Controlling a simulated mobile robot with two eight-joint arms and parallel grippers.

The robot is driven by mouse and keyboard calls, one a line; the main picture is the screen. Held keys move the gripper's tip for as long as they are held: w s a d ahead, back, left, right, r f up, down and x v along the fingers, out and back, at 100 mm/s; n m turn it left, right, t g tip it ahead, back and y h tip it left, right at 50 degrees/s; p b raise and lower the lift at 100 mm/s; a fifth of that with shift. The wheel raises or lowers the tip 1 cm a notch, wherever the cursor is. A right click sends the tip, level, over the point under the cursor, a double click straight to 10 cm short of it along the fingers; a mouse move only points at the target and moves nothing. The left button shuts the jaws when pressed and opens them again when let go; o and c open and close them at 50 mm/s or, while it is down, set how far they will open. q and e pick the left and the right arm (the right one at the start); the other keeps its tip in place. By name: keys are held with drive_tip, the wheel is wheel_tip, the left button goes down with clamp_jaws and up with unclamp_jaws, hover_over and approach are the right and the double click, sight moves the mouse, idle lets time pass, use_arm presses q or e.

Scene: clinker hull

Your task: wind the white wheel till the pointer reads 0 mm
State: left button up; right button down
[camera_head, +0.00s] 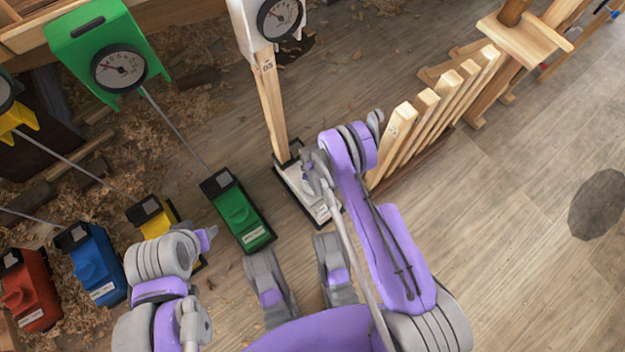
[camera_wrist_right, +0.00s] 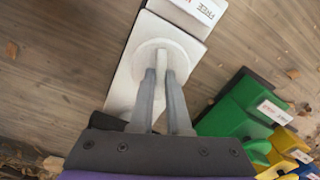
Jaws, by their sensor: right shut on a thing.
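The white wheel (camera_wrist_right: 181,51) is a round disc with a raised grip on the white floor unit; it shows in the right wrist view. My right gripper (camera_wrist_right: 160,76) is shut on the wheel's grip, one finger on each side. In the head view my right gripper (camera_head: 316,170) is over the white unit (camera_head: 294,186) and hides most of its wheel. The white dial (camera_head: 278,18) is at the top, above a wooden post; its pointer is too small to read.
Green (camera_head: 238,212), yellow (camera_head: 152,212), blue (camera_head: 90,262) and red (camera_head: 28,290) floor units stand to the left. A green dial (camera_head: 118,67) hangs at upper left. The floor at right is clear.

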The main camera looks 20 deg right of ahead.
idle(0.5)
drive_tip(key=c, duration=0.9)
unclamp_jaws()
drive_tip(key=shift+r, duration=0.1)
wheel_tip(320, 180, up, 11)
drive_tip(key=p, duration=0.2)
drive_tip(key=shift+f+p, duration=0.2)
drive_tip(key=shift+p, duration=0.2)
